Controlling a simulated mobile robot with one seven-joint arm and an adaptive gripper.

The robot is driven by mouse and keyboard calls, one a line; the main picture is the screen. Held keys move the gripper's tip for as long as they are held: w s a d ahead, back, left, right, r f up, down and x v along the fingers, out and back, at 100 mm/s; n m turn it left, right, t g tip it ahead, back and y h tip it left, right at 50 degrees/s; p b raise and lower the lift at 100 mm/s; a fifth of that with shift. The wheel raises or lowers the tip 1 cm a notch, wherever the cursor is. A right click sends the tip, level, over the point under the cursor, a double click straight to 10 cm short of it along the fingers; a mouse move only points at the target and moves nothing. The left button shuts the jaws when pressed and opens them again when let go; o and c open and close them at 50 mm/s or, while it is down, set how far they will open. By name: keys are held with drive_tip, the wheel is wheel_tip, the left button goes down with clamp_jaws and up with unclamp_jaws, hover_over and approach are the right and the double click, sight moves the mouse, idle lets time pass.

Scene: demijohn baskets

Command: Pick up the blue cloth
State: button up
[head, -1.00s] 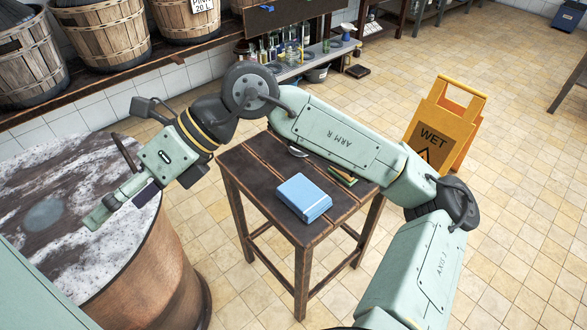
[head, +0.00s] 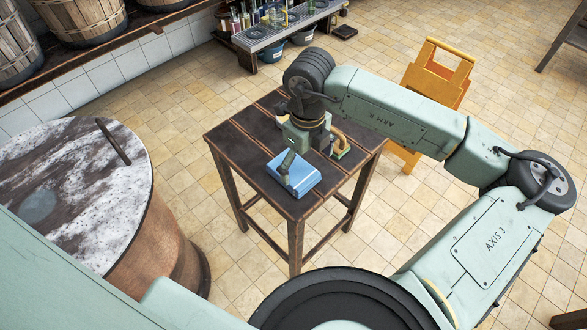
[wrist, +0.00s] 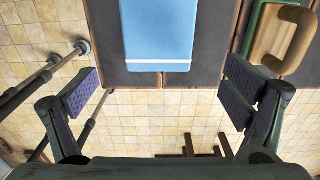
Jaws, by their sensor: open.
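The folded blue cloth (head: 296,176) lies on a dark wooden stool-like table (head: 240,140), near its front edge. In the wrist view the blue cloth (wrist: 158,30) is at top centre, with a white line along its near edge. My gripper (head: 288,165) is over the cloth in the head view and hides part of it. In the wrist view my gripper (wrist: 160,92) is open, its purple-padded fingers wide apart on either side, with nothing between them. The cloth lies ahead of the fingertips, roughly centred between them.
A brush-like thing with a tan handle and green edge (wrist: 280,38) lies on the table right of the cloth. A barrel with a marbled top (head: 80,190) stands to the left. A yellow folding sign (head: 435,75) stands behind my arm. Tiled floor surrounds the table.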

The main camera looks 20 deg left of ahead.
sight(303, 177)
wheel_tip(303, 177, down, 5)
drive_tip(key=shift+s+a+r+p, duration=0.1)
drive_tip(key=shift+a+p, duration=0.05)
drive_tip(key=shift+p, duration=0.7)
drive_tip(key=shift+c, duration=0.5)
drive_tip(key=c, duration=1.1)
